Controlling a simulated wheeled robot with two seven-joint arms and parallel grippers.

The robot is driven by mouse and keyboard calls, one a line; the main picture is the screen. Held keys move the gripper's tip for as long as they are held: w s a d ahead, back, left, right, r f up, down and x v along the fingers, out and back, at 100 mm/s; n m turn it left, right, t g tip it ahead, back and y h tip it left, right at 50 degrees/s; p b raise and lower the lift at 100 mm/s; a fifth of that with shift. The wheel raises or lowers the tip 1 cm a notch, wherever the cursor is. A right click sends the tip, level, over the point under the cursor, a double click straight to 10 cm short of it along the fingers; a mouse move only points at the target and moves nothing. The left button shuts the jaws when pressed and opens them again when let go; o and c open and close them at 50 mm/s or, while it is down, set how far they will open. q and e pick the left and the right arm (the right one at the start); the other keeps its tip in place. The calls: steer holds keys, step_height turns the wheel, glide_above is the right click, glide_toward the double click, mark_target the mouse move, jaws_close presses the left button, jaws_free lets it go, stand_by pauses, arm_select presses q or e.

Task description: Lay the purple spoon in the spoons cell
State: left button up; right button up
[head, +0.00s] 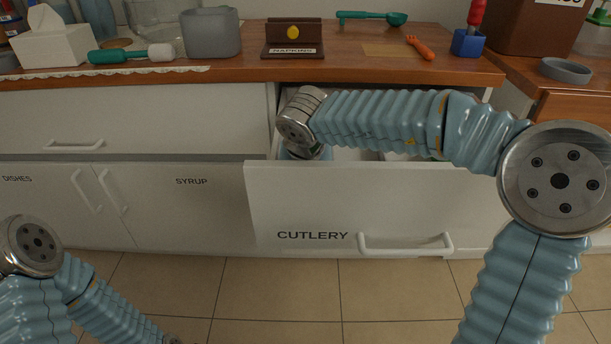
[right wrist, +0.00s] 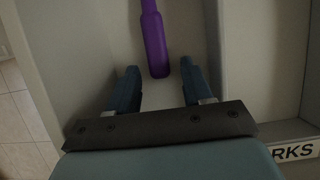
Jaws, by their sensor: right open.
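The purple spoon (right wrist: 154,40) shows in the right wrist view as a purple handle. It appears to lie along a pale cell of the open cutlery drawer (head: 345,200); the rest runs out of the top of the view. My right gripper (right wrist: 159,68) is open inside the drawer, with one finger on each side of the handle's end and a gap to both. In the head view my right arm reaches down into the drawer's left part and hides the spoon. My left gripper is out of the head view; only its arm shows at lower left.
A divider wall (right wrist: 228,60) separates this cell from one at its right, whose label (right wrist: 293,152) ends in "RKS". The counter (head: 230,70) above the drawer holds a napkin box (head: 292,38), a grey container (head: 211,33), a green-handled utensil (head: 130,54) and an orange utensil (head: 420,47).

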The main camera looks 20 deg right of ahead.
steer(key=p+v, duration=0.2)
steer(key=v, duration=1)
steer(key=shift+p, duration=0.35)
steer(key=b+x, duration=0.3)
steer(key=x, duration=0.9)
steer(key=shift+f, duration=0.2)
step_height(320, 180, up, 5)
steer(key=shift+f+p, duration=0.1)
steer(key=shift+p, duration=0.8)
steer(key=shift+r, duration=0.75)
steer(key=shift+f, duration=0.15)
